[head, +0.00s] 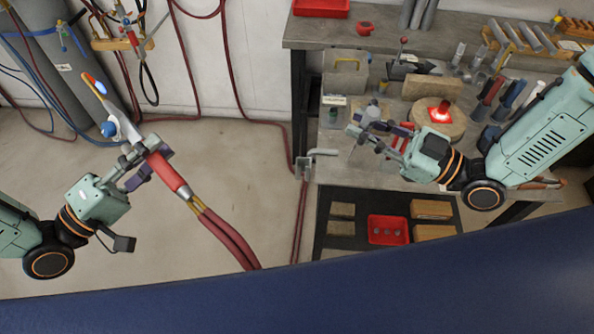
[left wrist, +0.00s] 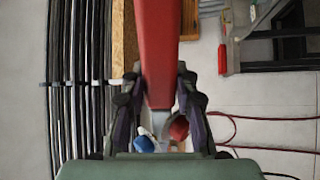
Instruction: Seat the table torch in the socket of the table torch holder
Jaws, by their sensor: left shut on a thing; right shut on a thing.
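The table torch (head: 170,175) has a red handle, a grey metal neck and a blue knob, with an orange and blue glow at its tip. My left gripper (head: 145,160) is shut around it and holds it in the air, tilted, tip toward the upper left. In the left wrist view the red handle (left wrist: 157,50) runs between the fingers (left wrist: 160,95). The grey table torch holder (head: 306,168) is on the bench's left edge, well right of the torch. My right gripper (head: 378,140) is shut over the bench on something small and greyish that I cannot make out.
Red hoses (head: 225,235) trail from the torch down to the right. The bench (head: 350,178) carries a round block with a glowing red piece (head: 440,112), a metal box (head: 346,72) and tool racks. Gas cylinders (head: 60,60) stand upper left. Floor between torch and bench looks mostly clear.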

